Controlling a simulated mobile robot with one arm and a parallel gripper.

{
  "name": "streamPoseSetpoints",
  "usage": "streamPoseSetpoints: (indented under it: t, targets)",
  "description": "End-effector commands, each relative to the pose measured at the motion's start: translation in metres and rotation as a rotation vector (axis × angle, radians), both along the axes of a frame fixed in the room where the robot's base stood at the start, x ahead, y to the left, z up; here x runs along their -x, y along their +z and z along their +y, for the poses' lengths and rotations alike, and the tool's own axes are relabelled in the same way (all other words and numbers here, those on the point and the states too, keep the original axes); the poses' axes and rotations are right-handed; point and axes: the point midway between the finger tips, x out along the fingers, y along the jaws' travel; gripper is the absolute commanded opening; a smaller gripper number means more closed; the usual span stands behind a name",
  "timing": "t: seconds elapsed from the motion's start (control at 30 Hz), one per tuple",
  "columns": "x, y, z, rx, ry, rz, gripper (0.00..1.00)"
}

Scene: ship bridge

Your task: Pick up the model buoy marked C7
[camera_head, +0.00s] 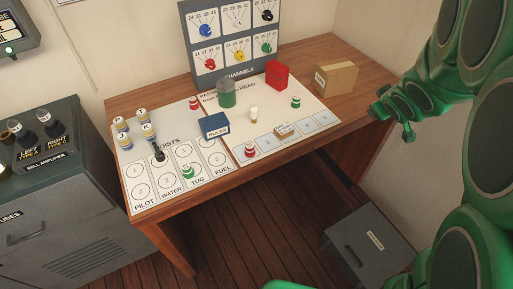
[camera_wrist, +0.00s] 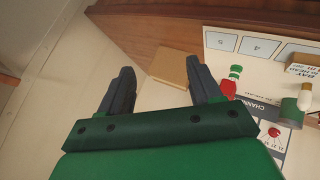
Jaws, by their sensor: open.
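Several small banded buoys stand on the white chart board (camera_head: 225,158) in the head view: a red-and-white one (camera_head: 194,103) at the back left, a green-and-white one (camera_head: 296,102) at the right, a red-and-white one (camera_head: 250,150) near the front, and a green-and-white one (camera_head: 188,172) at the front left. Their markings are too small to read, so I cannot tell which is C7. My gripper (camera_head: 389,125) is open and empty, right of the desk and apart from every buoy. The wrist view shows its two spread fingers (camera_wrist: 161,78) and a green-and-white buoy (camera_wrist: 235,72) beyond the right finger.
A wooden block (camera_head: 336,77), red box (camera_head: 277,75), dark green cylinder (camera_head: 227,94), blue box (camera_head: 214,125) and cream peg (camera_head: 253,114) stand on the desk. A channels panel (camera_head: 232,40) rises behind. A grey cabinet (camera_head: 368,245) sits below right.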

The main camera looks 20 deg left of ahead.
Motion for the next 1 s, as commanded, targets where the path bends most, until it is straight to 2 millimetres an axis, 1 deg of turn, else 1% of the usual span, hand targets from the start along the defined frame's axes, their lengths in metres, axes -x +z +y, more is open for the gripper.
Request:
streamPoseSetpoints:
  t: [0.03, 0.1, 0.17, 0.2, 0.27, 0.3, 0.37, 0.4, 0.47, 0.5, 0.57, 0.6, 0.67, 0.7, 0.8, 0.9, 1.0]
  targets:
    - [-0.008, -0.011, 0.014, -0.01, 0.063, -0.004, 0.64]
    - [-0.017, -0.022, 0.038, -0.034, 0.157, -0.02, 0.64]
    - [-0.022, -0.032, 0.059, -0.061, 0.239, -0.027, 0.64]
    - [-0.024, -0.04, 0.074, -0.081, 0.295, -0.028, 0.64]
    - [-0.023, -0.051, 0.096, -0.116, 0.379, -0.027, 0.64]
    - [-0.021, -0.059, 0.111, -0.141, 0.433, -0.025, 0.64]
    - [-0.016, -0.071, 0.134, -0.186, 0.514, -0.016, 0.64]
    - [-0.01, -0.078, 0.149, -0.219, 0.569, -0.009, 0.64]
    - [0.0, -0.088, 0.171, -0.272, 0.648, 0.004, 0.64]
    - [0.009, -0.095, 0.185, -0.31, 0.699, 0.018, 0.64]
    - [0.024, -0.105, 0.205, -0.373, 0.773, 0.042, 0.64]
    - [0.035, -0.11, 0.218, -0.417, 0.823, 0.056, 0.64]
    - [0.053, -0.117, 0.235, -0.482, 0.89, 0.082, 0.64]
    - [0.065, -0.121, 0.245, -0.525, 0.93, 0.102, 0.64]
    - [0.092, -0.126, 0.263, -0.623, 1.009, 0.143, 0.64]
    - [0.112, -0.126, 0.274, -0.696, 1.062, 0.174, 0.64]
    - [0.124, -0.126, 0.28, -0.743, 1.091, 0.193, 0.64]
